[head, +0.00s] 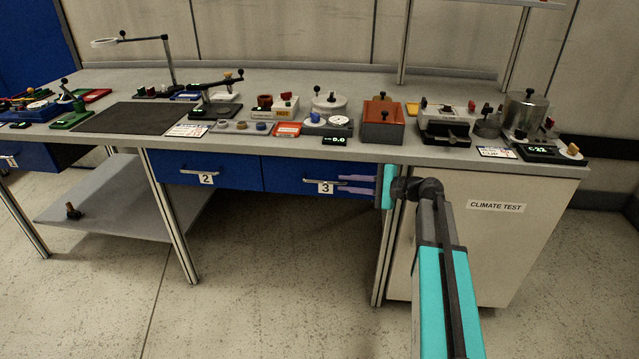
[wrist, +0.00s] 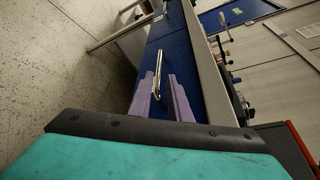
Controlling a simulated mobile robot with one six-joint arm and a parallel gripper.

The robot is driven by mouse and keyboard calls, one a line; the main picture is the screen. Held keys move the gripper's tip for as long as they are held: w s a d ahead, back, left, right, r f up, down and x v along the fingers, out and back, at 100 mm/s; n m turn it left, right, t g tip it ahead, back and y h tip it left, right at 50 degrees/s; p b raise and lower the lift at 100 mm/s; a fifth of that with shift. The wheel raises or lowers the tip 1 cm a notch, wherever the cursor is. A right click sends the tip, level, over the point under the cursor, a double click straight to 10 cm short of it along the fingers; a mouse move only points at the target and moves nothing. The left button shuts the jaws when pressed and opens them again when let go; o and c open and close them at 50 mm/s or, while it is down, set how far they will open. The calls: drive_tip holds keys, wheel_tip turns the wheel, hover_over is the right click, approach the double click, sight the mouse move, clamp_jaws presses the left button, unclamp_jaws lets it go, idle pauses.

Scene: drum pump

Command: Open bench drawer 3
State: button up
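Bench drawer 3 (head: 285,177) is the blue drawer with the label "3" under the bench top. Its front looks flush with drawer 2, so it appears shut. Its silver bar handle (wrist: 158,74) shows in the wrist view between my two purple fingertips. My gripper (head: 340,184) is in front of the right part of drawer 3, its fingers pointing left along the front. In the wrist view my gripper (wrist: 161,76) is open, with a gap between the fingers. I cannot tell whether either finger touches the handle. In the head view the fingers and label hide part of the handle.
Drawer 2 (head: 225,171) is left of drawer 3. A pale cabinet marked "CLIMATE TEST" (head: 470,240) stands to the right, behind my arm. The bench top (head: 400,152) above holds many instruments. The floor (head: 270,290) in front of the drawers is clear.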

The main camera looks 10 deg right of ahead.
sight(326, 182)
drive_tip(key=x, duration=0.9)
drive_tip(key=shift+c, duration=0.4)
clamp_jaws()
drive_tip(key=shift+a, duration=0.25)
drive_tip(key=shift+s, duration=0.15)
